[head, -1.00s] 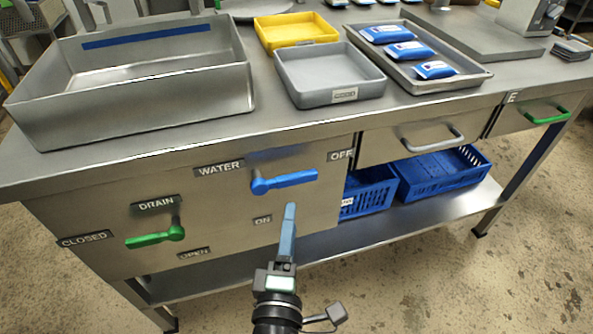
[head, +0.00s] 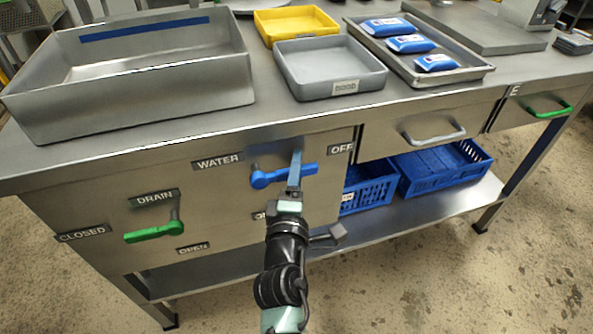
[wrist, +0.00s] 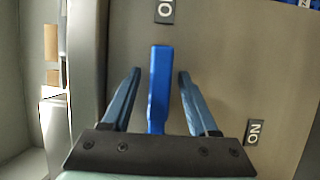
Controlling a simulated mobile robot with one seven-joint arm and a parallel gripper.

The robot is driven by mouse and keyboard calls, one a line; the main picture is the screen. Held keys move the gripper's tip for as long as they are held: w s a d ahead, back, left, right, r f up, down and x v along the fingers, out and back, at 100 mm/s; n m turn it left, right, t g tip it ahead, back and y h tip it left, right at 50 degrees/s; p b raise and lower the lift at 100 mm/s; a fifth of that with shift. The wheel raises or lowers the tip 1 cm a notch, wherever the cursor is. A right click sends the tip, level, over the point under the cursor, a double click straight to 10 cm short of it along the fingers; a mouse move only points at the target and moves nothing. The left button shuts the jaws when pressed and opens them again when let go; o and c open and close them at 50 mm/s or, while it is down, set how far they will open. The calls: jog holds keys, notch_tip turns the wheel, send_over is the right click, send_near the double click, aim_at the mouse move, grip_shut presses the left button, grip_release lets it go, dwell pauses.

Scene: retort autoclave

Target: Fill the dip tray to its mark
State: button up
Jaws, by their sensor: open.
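The steel dip tray (head: 130,108) stands on the bench at the left, with a blue band (head: 145,28) along its inner back wall. I see no water in it. The blue water handle (head: 270,179) on the front panel points right, toward the OFF label (head: 341,148). My gripper (head: 296,162) is at this handle with its fingers open. In the wrist view the blue handle (wrist: 158,85) lies between the two fingers, with a gap on each side. The green drain handle (head: 150,235) points left toward the CLOSED label (head: 82,235).
A yellow tray (head: 297,23), a grey tray (head: 330,68) and a metal tray (head: 478,74) with blue-white pouches (head: 410,43) are on the bench. A drawer handle (head: 433,134) juts out right of the panel. Blue crates (head: 443,170) sit on the lower shelf.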

grip_shut()
dwell(1.4)
